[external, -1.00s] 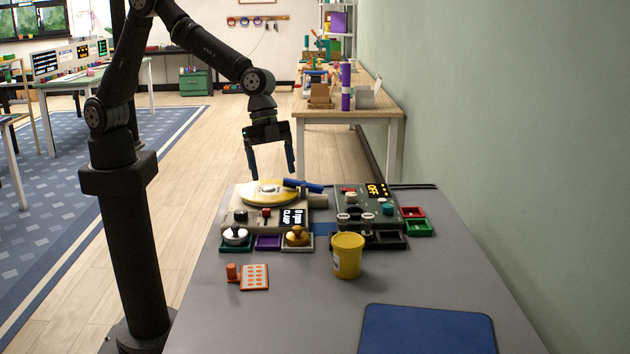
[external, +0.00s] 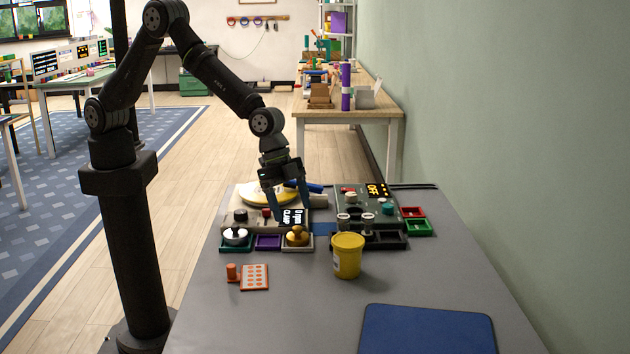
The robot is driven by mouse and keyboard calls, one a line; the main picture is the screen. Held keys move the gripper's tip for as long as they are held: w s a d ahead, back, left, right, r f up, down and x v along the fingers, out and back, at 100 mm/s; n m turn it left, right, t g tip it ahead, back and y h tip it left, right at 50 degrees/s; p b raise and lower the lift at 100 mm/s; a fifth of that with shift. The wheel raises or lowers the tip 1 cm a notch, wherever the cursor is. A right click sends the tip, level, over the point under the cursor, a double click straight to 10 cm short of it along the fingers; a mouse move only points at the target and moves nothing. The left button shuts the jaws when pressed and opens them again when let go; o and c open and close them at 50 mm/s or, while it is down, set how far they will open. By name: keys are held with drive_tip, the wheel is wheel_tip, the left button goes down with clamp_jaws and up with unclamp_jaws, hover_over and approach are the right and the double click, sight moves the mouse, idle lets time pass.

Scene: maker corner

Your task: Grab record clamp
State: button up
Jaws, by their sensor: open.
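The turntable (external: 232,214) stands at the far left of the grey table, with a yellow and white disc (external: 253,193) on top. In front of it, a brass-coloured knob-like piece (external: 297,236) sits in a pale tray, and a silver knob-like piece (external: 235,233) sits in a teal tray. Either could be the record clamp; I cannot tell which for sure. My gripper (external: 291,212) is open and empty, pointing down over the turntable's front right part, above and a little behind the brass piece. It partly hides the disc and the small display (external: 294,216).
An empty purple tray (external: 268,242) lies between the two knob trays. A control box with an OFF display (external: 376,190) stands right of the turntable. A yellow tub (external: 347,256) stands close in front. An orange card (external: 255,277) and a blue mat (external: 428,330) lie nearer.

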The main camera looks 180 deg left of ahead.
sight(297, 228)
drive_tip(key=shift+x, duration=3.15)
drive_tip(key=shift+w+d, duration=0.1)
drive_tip(key=shift+w, duration=0.1)
drive_tip(key=shift+c, duration=0.5)
drive_tip(key=c, duration=1.1)
